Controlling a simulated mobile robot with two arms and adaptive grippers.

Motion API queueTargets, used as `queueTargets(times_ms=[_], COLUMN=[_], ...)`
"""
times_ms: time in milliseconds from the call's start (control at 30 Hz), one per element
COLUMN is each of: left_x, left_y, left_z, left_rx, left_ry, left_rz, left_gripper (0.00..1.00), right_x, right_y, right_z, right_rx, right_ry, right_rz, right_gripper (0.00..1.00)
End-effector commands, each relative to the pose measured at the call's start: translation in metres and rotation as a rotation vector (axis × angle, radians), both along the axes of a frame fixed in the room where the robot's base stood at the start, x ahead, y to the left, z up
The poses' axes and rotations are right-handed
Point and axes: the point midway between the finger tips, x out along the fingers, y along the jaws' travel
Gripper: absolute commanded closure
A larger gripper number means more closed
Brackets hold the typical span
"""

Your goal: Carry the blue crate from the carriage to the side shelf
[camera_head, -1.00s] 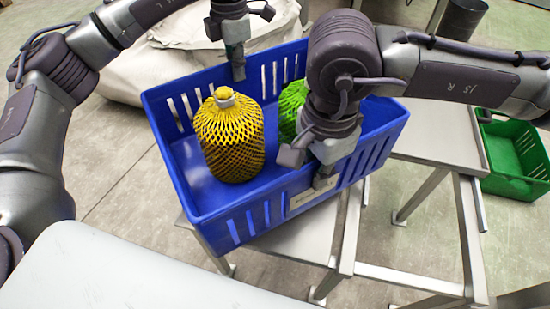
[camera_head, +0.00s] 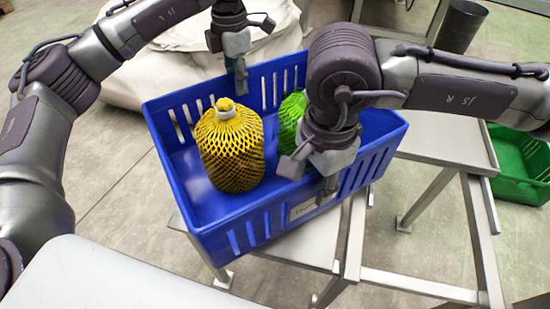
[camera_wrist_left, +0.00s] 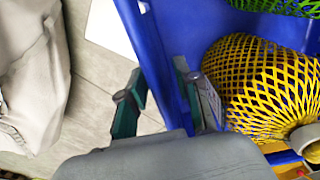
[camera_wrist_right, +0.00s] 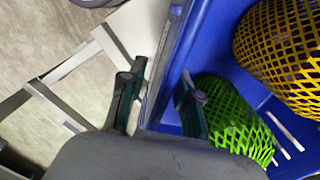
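The blue crate (camera_head: 222,215) sits over the metal carriage (camera_head: 345,240), with more of the carriage top showing around its base. It holds a yellow-netted bottle (camera_head: 232,150) and a green-netted one (camera_head: 290,118), partly hidden by my right arm.
A green crate (camera_head: 522,170) is on the right. Pale sacks (camera_head: 150,72) lie behind the blue crate. A dark bin (camera_head: 462,25) stands at the back right. A white surface (camera_head: 110,280) fills the lower left. Open floor (camera_head: 110,165) shows at left.

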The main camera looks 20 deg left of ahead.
Motion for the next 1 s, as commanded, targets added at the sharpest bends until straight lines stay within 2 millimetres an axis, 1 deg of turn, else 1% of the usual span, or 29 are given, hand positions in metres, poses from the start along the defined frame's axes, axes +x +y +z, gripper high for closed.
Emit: queueTargets(times_ms=[233, 367, 467, 700, 800, 900, 1000], left_x=[0.000, 0.001, 0.001, 0.001, 0.001, 0.001, 0.001], left_y=[0.000, 0.000, 0.000, 0.000, 0.000, 0.000, 0.000], left_z=[0.001, 0.011, 0.028, 0.081, 0.098, 0.111, 0.117], left_rx=[0.001, -0.001, 0.000, 0.000, 0.001, 0.001, 0.001], left_ry=[-0.001, -0.004, -0.004, -0.004, -0.004, -0.002, -0.001], left_rz=[0.000, 0.001, 0.001, 0.001, 0.001, 0.001, 0.001], left_gripper=[0.67, 0.67, 0.67, 0.67, 0.67, 0.67, 0.67], right_x=[0.000, 0.000, 0.000, 0.000, 0.000, 0.000, 0.000], right_y=[0.000, 0.000, 0.000, 0.000, 0.000, 0.000, 0.000], right_z=[0.000, 0.000, 0.000, 0.000, 0.000, 0.000, 0.000], right_rx=[-0.001, -0.001, -0.001, -0.001, -0.001, -0.001, -0.001], right_ry=[0.001, 0.001, 0.001, 0.001, 0.001, 0.001, 0.001], right_rz=[0.000, 0.000, 0.000, 0.000, 0.000, 0.000, 0.000], right_gripper=[0.67, 0.67, 0.67, 0.67, 0.67, 0.67, 0.67])
